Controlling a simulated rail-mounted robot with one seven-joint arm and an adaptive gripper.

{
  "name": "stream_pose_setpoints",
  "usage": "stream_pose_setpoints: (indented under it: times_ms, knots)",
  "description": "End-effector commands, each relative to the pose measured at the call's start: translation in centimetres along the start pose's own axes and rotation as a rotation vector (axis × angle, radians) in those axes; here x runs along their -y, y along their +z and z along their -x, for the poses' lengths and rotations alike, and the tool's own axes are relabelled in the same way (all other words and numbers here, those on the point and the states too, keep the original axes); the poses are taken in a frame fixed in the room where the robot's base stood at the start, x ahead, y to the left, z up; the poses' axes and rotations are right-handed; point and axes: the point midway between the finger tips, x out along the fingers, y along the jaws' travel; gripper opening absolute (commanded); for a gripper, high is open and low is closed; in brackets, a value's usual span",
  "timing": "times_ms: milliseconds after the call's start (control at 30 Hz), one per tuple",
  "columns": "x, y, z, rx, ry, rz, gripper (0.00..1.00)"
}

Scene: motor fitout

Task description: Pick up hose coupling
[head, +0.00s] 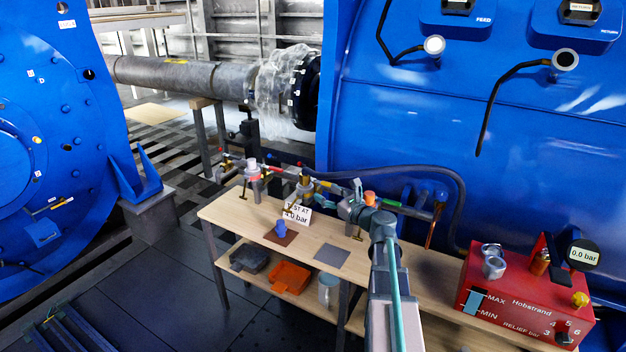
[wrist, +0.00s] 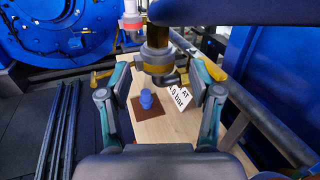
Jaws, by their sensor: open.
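My gripper (wrist: 160,93) is open, with one teal-and-grey finger at each side of the wrist view and nothing held between them. In the head view my gripper (head: 354,206) is over the bench, close to the pipework. A small blue fitting (wrist: 147,99) stands upright on a brown square pad, apart from the fingers; it also shows in the head view (head: 281,228). I cannot tell for sure which fitting is the hose coupling.
The wooden bench (head: 243,213) carries a valve manifold (wrist: 157,58) along its back and a "bar" sign (head: 297,214). A grey pad (head: 331,256) lies bare. The red pump box (head: 520,305) stands at right. Orange (head: 289,278) and dark trays are on the lower shelf.

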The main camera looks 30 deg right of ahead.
Motion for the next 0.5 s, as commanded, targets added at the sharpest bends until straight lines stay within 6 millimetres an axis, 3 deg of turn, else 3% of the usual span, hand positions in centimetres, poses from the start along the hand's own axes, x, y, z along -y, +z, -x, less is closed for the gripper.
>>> stream_pose_setpoints:
  times_ms: [233, 500]
  knots:
    - [0.1, 0.0, -1.1, -0.003, -0.002, -0.062, 0.64]
    - [0.2, 0.0, -4.9, -0.004, -0.001, -0.058, 0.64]
